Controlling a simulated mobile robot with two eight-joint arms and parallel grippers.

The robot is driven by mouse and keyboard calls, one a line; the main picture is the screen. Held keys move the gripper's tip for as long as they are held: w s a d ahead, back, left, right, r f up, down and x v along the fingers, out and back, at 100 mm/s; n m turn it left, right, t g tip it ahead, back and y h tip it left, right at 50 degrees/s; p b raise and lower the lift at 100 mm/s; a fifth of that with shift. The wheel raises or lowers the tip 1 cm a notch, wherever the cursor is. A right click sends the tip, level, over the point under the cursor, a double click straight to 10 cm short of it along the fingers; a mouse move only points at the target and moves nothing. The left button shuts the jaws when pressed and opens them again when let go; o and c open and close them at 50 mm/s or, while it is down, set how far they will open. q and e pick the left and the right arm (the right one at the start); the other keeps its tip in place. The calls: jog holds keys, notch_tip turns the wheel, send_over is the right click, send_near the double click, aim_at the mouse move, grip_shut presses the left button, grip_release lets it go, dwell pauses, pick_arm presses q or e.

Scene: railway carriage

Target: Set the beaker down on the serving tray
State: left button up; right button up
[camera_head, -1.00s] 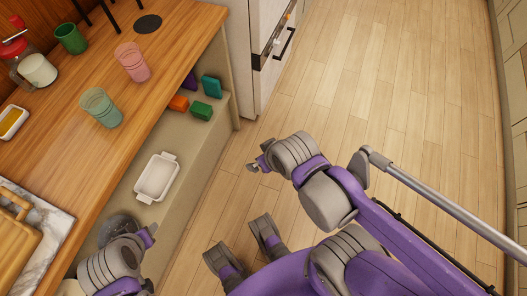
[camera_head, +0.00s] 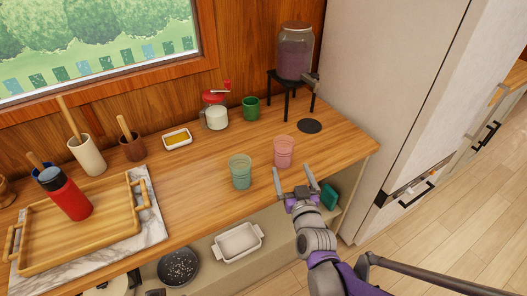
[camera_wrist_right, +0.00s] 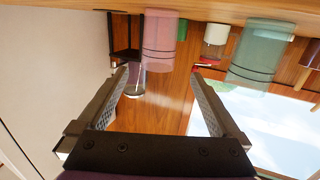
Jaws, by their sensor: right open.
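Two see-through tumblers stand upright on the wooden counter, a pink one (camera_head: 284,151) and a green one (camera_head: 240,172); I cannot tell which is the beaker. The wooden serving tray (camera_head: 95,238) lies on a marble slab at the left, with a red bottle (camera_head: 68,197) on it. My right gripper (camera_head: 295,175) is open and empty at the counter's front edge, just in front of the pink tumbler. In the right wrist view, the pink tumbler (camera_wrist_right: 160,40) and green tumbler (camera_wrist_right: 262,52) appear upside down beyond the open fingers (camera_wrist_right: 165,95).
Behind the tumblers are a green cup (camera_head: 251,108), a red-topped jar (camera_head: 216,117), a butter dish (camera_head: 177,139) and a drink dispenser (camera_head: 295,60). A white dish (camera_head: 238,241) and dark pan (camera_head: 178,267) sit on the lower shelf. Counter between green tumbler and tray is clear.

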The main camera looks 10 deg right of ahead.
aim_at(286, 151)
jog(key=shift+w+a+r+t, duration=0.2)
jog(key=shift+w+r+t, duration=0.2)
jog(key=shift+w, duration=0.35)
jog(key=w, duration=1)
jog(key=shift+w+d+f+p, duration=0.15)
jog(key=shift+w+d+p, duration=0.05)
jog(key=shift+d+p, duration=0.15)
jog(key=shift+s, duration=0.1)
jog(key=c, duration=1.4)
